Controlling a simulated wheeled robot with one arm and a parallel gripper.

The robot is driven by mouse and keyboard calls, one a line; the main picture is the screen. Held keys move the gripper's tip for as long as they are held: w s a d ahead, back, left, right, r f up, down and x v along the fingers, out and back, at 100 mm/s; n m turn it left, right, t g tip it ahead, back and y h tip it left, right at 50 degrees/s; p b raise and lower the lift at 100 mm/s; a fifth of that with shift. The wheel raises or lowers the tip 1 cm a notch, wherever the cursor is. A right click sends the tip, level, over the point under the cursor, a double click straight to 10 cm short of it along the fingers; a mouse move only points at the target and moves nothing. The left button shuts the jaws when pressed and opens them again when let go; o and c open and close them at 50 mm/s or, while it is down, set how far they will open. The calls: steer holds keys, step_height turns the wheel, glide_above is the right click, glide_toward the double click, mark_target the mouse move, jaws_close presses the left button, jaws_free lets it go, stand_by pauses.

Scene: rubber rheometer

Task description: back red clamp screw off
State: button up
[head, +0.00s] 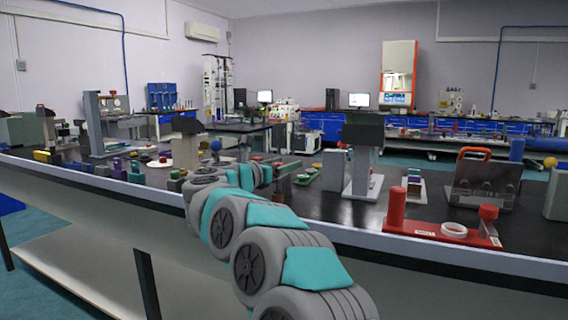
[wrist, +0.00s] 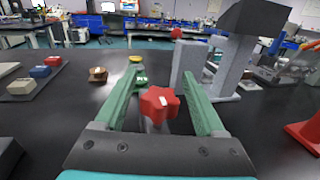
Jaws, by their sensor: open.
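A red star-shaped clamp screw knob (wrist: 160,103) shows in the wrist view, with a small pale mark on its face. My gripper (wrist: 161,76) is open, with one green finger on each side of the knob. Dark gaps show between the knob and both fingers, so they look apart.
A grey stand with a dark head (head: 362,160) rises right of my arm; it also shows in the wrist view (wrist: 235,60). A red base with posts (head: 440,229) and a grey plate with a red handle (head: 484,180) stand further right. Coloured blocks (wrist: 40,72) lie left.

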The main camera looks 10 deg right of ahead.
steer(key=shift+c, duration=0.4)
jaws_close()
steer(key=shift+f+b, duration=0.15)
steer(key=shift+b, duration=0.3)
